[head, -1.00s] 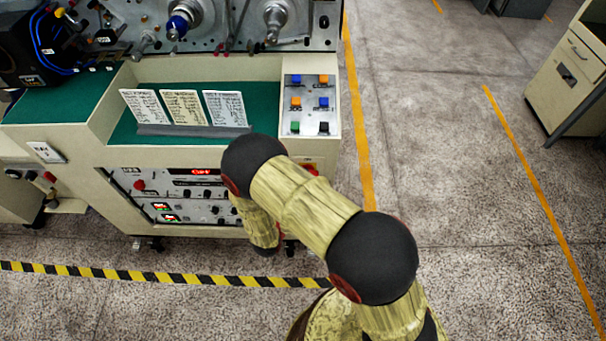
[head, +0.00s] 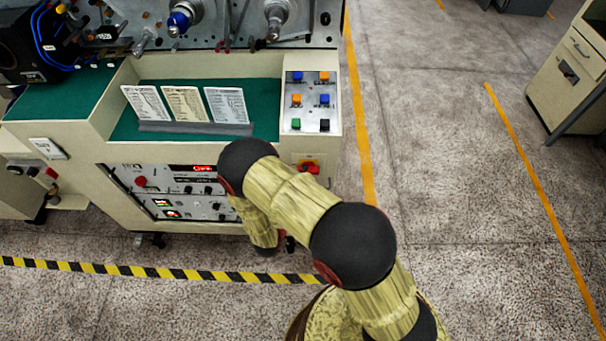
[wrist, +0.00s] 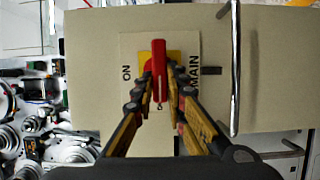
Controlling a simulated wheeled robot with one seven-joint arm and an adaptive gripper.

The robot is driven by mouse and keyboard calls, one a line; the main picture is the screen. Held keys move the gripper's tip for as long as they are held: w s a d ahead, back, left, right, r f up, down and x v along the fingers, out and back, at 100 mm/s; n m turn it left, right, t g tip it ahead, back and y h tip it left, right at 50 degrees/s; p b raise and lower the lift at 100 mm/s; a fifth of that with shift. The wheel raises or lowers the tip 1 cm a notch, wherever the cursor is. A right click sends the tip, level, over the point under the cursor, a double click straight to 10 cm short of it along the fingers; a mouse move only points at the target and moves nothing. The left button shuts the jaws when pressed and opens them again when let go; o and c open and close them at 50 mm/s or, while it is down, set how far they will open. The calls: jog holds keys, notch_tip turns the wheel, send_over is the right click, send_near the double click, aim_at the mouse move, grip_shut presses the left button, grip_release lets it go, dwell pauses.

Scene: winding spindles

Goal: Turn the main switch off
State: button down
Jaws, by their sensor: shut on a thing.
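The main switch's red handle (wrist: 158,58) stands lengthwise up and down in the wrist view, on a yellow square within a pale plate (wrist: 132,48). The plate reads ON at left and MAIN at right; a label below the handle is mostly hidden. My gripper (wrist: 160,82) is shut on the red handle, a finger on each side. In the head view the red and yellow switch (head: 308,166) shows on the machine's front, at the right below the button panel. My arm hides the gripper there.
A metal bar handle (wrist: 235,70) stands right of the switch in the wrist view. The button panel (head: 310,101) is above the switch and a control rack (head: 170,192) lies to its left. Open floor (head: 430,180) lies to the right.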

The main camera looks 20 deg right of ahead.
jog(key=c, duration=1.8)
grip_release()
jog(key=v, duration=1.2)
jog(key=shift+f, duration=0.15)
